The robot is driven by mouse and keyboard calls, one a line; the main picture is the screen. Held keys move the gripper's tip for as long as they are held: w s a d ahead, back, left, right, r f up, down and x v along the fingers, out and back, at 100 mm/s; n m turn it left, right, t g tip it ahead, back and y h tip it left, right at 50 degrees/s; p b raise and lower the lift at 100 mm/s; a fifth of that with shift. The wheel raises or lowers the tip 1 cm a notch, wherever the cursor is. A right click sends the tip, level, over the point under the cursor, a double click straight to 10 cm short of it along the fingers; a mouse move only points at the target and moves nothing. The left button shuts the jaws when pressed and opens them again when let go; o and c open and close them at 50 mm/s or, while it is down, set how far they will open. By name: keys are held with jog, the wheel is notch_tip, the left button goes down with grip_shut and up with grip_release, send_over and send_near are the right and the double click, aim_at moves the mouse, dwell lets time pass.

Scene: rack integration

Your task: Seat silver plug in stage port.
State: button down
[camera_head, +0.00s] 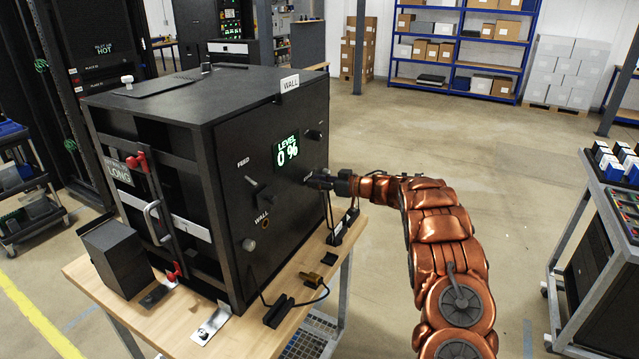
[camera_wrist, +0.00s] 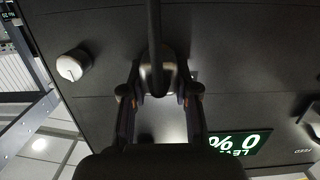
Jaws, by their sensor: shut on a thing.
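My gripper (camera_head: 322,181) is at the right part of the black cabinet's front panel, right of and below the green level display. In the wrist view my gripper (camera_wrist: 158,94) is shut on a silver plug (camera_wrist: 157,76) with a thick black cable. The cable hangs from the gripper toward the bench in the head view. The plug is close to the panel; I cannot tell whether it touches or is inside a port. The stage port is not distinguishable, probably covered by the gripper and plug.
The black cabinet (camera_head: 205,100) stands on a wooden bench (camera_head: 345,250). A brass plug (camera_head: 311,280) with a cable lies on the bench. The level display (camera_head: 287,151) reads 0 %. A FEED lever (camera_head: 256,188) sticks out left of the gripper.

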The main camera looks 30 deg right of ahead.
jog(key=shift+w+a, duration=0.1)
jog(key=shift+w, duration=0.05)
jog(key=c, duration=0.8)
grip_release()
jog(key=v, duration=1.2)
